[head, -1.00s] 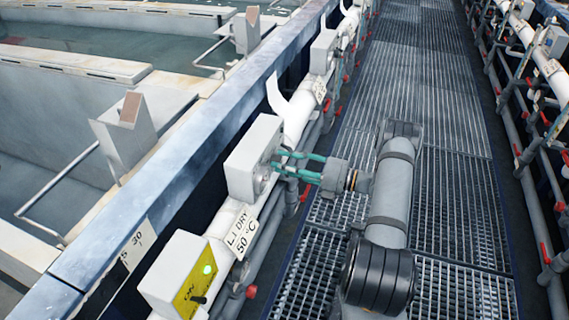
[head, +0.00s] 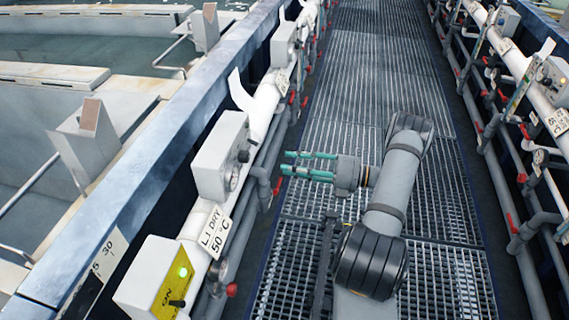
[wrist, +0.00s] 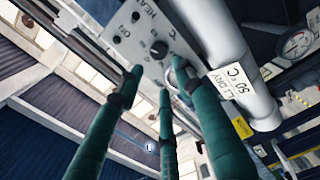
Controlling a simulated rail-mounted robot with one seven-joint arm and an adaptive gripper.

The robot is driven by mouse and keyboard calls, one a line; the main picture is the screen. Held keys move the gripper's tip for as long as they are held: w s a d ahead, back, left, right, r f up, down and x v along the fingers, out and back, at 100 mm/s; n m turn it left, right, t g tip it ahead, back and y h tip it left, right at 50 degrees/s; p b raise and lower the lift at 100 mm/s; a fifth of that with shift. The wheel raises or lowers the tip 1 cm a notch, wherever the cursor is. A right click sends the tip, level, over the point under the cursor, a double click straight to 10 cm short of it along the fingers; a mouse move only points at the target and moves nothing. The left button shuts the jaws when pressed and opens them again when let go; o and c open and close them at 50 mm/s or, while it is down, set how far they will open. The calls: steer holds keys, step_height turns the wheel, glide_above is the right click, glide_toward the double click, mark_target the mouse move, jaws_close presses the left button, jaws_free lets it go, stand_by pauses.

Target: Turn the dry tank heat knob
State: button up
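The dry tank's heat knob is a small black knob (wrist: 159,48) on a pale control panel marked HEAT in the wrist view. In the head view the knob (head: 243,156) sits on the right face of a whitish control box (head: 212,165). A label (head: 215,230) reading L1 DRY 50°C hangs below the box. My gripper (head: 287,162) has teal fingers, which are spread open and empty. It is to the right of the box with a visible gap. In the wrist view its fingertips (wrist: 157,74) frame the knob. The knob's exact setting is too small to tell.
A yellow-fronted box (head: 172,285) with a green light is at the lower left. Pipes with red valve handles run along the tank wall beside the box. The grated walkway (head: 375,60) ahead is free. A similar pipe rack stands at the right.

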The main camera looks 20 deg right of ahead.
mark_target(249, 158)
steer(key=shift+o, duration=1.2)
steer(key=shift+w+a+f+b, duration=0.2)
steer(key=shift+a+f+b, duration=0.3)
steer(key=shift+a+b, duration=0.1)
steer(key=shift+o, duration=0.2)
steer(key=shift+w+a+r+b, duration=0.1)
steer(key=shift+a+b, duration=0.25)
steer(key=shift+b, duration=0.35)
steer(key=w+a+n, duration=0.2)
steer(key=n, duration=0.1)
steer(key=w+a+n+p, duration=0.1)
steer(key=w+a+n, duration=0.1)
steer(key=a+n, duration=0.1)
steer(key=w+a+r+n+t+p, duration=0.1)
steer(key=w+a+n, duration=0.1)
steer(key=a+n, duration=0.1)
steer(key=shift+a+n+h, duration=0.1)
steer(key=shift+n+h, duration=0.2)
steer(key=shift+h, duration=0.1)
steer(key=shift+c, duration=1.4)
steer(key=c, duration=0.7)
steer(key=shift+c, duration=0.8)
